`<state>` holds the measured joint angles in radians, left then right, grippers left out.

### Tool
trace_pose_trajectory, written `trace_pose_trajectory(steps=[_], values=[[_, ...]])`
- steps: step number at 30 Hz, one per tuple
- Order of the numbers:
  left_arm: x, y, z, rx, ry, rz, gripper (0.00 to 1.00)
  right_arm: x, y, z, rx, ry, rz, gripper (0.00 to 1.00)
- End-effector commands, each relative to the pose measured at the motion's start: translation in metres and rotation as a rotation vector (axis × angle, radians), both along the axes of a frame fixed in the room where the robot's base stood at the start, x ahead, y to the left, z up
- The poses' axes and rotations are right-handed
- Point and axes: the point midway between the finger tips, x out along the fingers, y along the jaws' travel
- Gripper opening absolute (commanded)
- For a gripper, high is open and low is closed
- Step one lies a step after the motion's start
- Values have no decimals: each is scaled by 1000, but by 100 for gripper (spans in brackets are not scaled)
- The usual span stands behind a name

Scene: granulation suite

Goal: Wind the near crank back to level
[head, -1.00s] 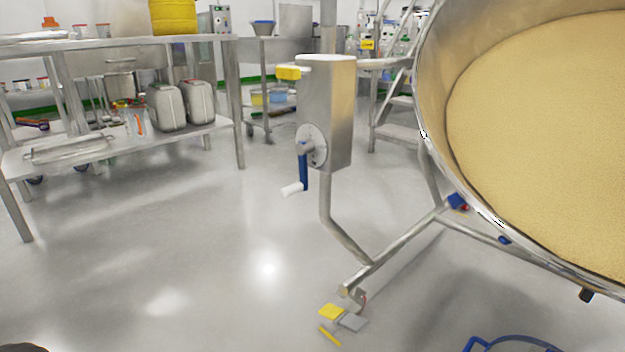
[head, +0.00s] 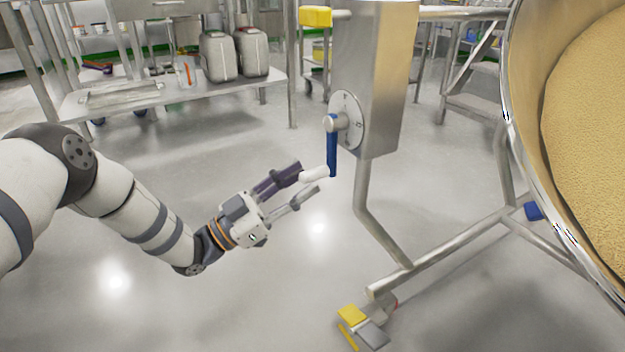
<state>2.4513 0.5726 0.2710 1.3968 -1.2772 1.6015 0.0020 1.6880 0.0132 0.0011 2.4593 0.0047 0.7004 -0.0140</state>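The crank (head: 332,152) has a blue arm hanging straight down from its hub, with a white handle (head: 315,174) sticking out to the left at its lower end. A round dial plate (head: 351,122) sits behind the hub on a steel box (head: 372,75). My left gripper (head: 308,178) comes in from the left with its fingers spread. The fingertips are at the white handle, one above and one below it in the picture. I cannot tell whether they touch it. My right gripper is not in view.
A large steel bowl (head: 530,110) full of tan granules stands at the right on a tubular frame (head: 450,250). A yellow foot pedal (head: 352,314) is on the floor below. A steel shelf table (head: 180,92) stands behind left. The floor between is clear.

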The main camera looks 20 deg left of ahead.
Motion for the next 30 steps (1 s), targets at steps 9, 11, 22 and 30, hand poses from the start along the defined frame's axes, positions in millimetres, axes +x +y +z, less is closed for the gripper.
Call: trace_pose_trajectory(steps=[9,11,22,30], values=[[20,-17,10,0,2,1,38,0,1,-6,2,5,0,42],[20,-17,10,0,2,1,38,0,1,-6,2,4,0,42],[19,-17,10,0,2,1,0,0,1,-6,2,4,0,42],[18,-18,11,-16,15,1,0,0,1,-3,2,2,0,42]])
